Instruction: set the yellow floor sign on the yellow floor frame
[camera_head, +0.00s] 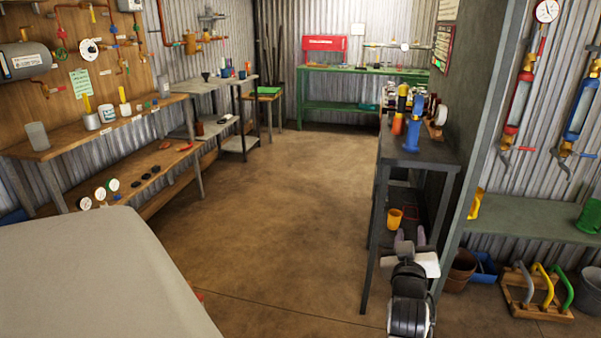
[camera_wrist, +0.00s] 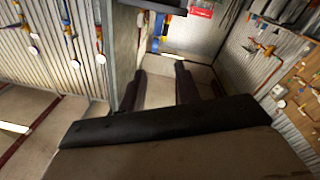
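I cannot make out a yellow floor sign or a yellow floor frame for certain in either view. A small yellow curved piece (camera_head: 475,203) stands at the left end of the green bench on the right in the head view; I cannot tell what it is. My gripper (camera_head: 410,237) is low beside the dark bench in the head view, in front of its lower shelf. In the wrist view my gripper (camera_wrist: 161,82) has its two dark fingers well apart, with nothing between them.
The dark bench (camera_head: 433,160) carries bottles and a blue tool. An orange-yellow cup (camera_head: 395,218) sits at its lower shelf. A wooden rack with coloured handles (camera_head: 538,290) is on the floor right. A grey surface (camera_head: 90,280) fills the lower left. The middle floor (camera_head: 270,200) is clear.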

